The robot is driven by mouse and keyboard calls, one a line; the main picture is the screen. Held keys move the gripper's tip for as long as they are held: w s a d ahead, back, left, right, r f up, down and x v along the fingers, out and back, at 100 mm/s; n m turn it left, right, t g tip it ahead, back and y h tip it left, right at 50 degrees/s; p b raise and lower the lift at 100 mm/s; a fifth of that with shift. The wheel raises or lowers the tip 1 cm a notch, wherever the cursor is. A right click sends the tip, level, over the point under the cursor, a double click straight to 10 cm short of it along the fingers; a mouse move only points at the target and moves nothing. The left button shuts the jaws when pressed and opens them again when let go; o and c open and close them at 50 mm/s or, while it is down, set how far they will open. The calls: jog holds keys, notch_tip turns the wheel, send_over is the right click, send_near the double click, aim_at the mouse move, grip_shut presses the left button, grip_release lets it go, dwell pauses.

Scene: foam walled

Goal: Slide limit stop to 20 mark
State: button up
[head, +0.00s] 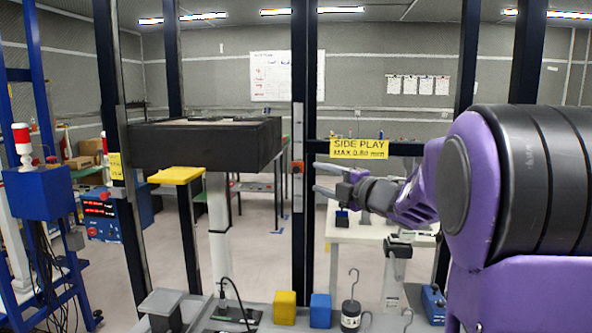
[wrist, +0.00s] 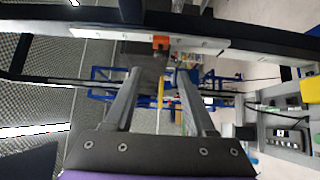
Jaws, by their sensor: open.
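The limit stop is a small orange-red block (head: 297,167) on an upright pale scale strip (head: 298,125) fixed to a dark post in the head view. The scale's numbers are too small to read. In the wrist view the orange block (wrist: 160,42) lies ahead of my fingertips, on the strip (wrist: 205,44) that runs across the picture. My gripper (head: 316,178) is open and empty, just right of the block. In the wrist view the gripper (wrist: 158,72) has its fingers apart, with the block beyond the gap.
A yellow sign (head: 359,149) hangs on a dark crossbar right of the post. A black box-shaped platform (head: 195,147) stands left of it. Below are a yellow block (head: 285,308), a blue block (head: 320,310) and a hooked weight (head: 351,314) on the bench.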

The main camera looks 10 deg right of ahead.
aim_at(298, 170)
jog(key=x, duration=1)
jog(key=shift+w+p, duration=0.2)
jog(key=shift+p, duration=0.15)
grip_shut()
dwell(0.8)
